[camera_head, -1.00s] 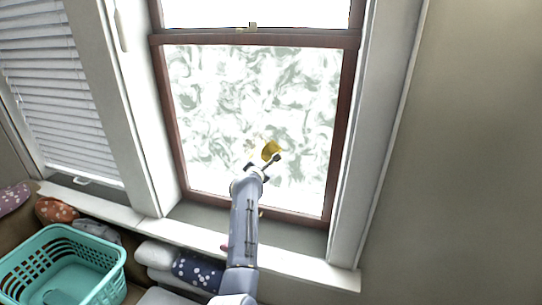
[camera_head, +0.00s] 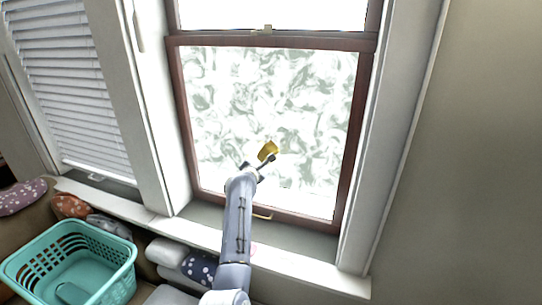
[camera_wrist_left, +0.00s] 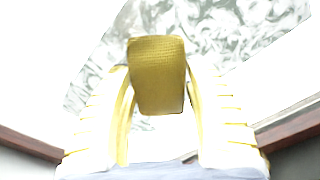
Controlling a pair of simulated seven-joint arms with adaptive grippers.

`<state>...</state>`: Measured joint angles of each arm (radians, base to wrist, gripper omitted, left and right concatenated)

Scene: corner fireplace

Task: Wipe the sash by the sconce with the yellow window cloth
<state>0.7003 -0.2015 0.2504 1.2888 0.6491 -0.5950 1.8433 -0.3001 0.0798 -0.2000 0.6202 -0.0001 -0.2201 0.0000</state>
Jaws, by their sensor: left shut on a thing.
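The window sash has a reddish-brown frame (camera_head: 361,120) around a pane (camera_head: 290,90) marked with grey-green swirls. A clear white band runs along the pane's bottom. The yellow window cloth (camera_head: 267,150) is at the lower middle of the pane; it also shows in the left wrist view (camera_wrist_left: 158,75) as a folded woven pad. My left gripper (camera_head: 259,164) is shut on it, one finger on each side. In the wrist view, swirls lie beyond the cloth and clear glass lies around its lower part. Whether the cloth touches the glass I cannot tell. The sconce and my right gripper are not in view.
A brass-coloured handle (camera_head: 262,217) sits on the bottom rail above the white sill (camera_head: 290,262). A teal laundry basket (camera_head: 120,268) and several cushions (camera_head: 198,268) are below left. Blinds (camera_head: 75,90) cover the window at left. A bare wall (camera_head: 480,150) is at right.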

